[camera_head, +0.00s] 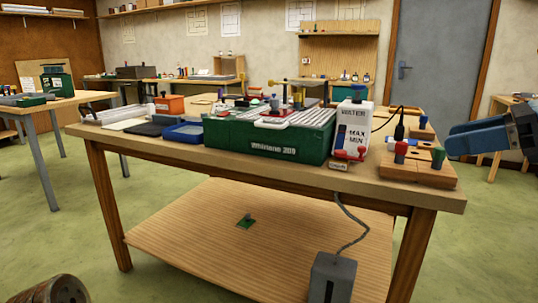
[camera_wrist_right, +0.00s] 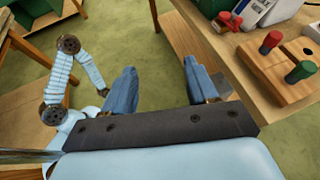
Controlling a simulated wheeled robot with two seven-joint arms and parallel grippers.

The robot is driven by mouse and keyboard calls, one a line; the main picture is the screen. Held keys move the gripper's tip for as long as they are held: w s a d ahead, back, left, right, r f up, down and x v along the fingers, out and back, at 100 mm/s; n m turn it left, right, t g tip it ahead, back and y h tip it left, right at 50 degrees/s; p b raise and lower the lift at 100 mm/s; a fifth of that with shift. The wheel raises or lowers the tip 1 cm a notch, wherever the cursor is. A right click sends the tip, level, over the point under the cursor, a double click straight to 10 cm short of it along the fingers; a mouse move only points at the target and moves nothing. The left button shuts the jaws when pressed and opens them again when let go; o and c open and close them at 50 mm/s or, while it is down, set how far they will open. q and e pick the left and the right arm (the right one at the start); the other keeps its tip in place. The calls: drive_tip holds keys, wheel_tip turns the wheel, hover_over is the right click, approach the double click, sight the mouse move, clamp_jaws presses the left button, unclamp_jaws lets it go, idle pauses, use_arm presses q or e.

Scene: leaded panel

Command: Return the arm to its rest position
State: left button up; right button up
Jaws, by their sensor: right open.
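My right gripper (camera_head: 455,140) is at the right edge of the head view, off the right end of the workbench (camera_head: 290,187). Its blue fingers look empty. In the right wrist view the gripper (camera_wrist_right: 161,80) has its two blue fingers wide apart, with only bench edge and green floor between and beyond them. The wooden block with red and green handled tools (camera_head: 420,172) stands at the bench's right end, close to the gripper but apart from it. It also shows in the right wrist view (camera_wrist_right: 283,72). My left gripper is not seen.
A grey box (camera_head: 332,280) with a cable is below. Open floor (camera_head: 490,240) lies right of the bench.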

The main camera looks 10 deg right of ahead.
drive_tip(key=w+f+n+h, duration=0.1)
drive_tip(key=w+f, duration=0.9)
drive_tip(key=w+a+f+n+g+h, duration=0.1)
drive_tip(key=w+a+f+n, duration=0.15)
drive_tip(key=f, duration=0.85)
drive_tip(key=w+a+f+n+g+h, duration=0.1)
drive_tip(key=w+f+n+g, duration=0.15)
drive_tip(key=f, duration=0.85)
drive_tip(key=w+a+f+n+g+h, duration=0.1)
drive_tip(key=w+f, duration=0.3)
drive_tip(key=f, duration=0.7)
drive_tip(key=s+a+f+n+g, duration=0.1)
drive_tip(key=s+a+f+n, duration=0.2)
drive_tip(key=f, duration=0.4)
drive_tip(key=s+a+f+n+g+h, duration=0.1)
drive_tip(key=s+a+f+n, duration=0.2)
drive_tip(key=f, duration=0.5)
drive_tip(key=s+a+f+n+g, duration=0.1)
drive_tip(key=s+a+f+n, duration=0.25)
drive_tip(key=f, duration=0.35)
drive_tip(key=s+a+f+n, duration=0.4)
drive_tip(key=s, duration=0.3)
drive_tip(key=s+a+f+n+g, duration=0.1)
drive_tip(key=s+a+f+n, duration=0.3)
drive_tip(key=s, duration=0.4)
drive_tip(key=shift+a+f+n, duration=0.25)
drive_tip(key=shift+f+n, duration=0.3)
drive_tip(key=shift+g, duration=0.25)
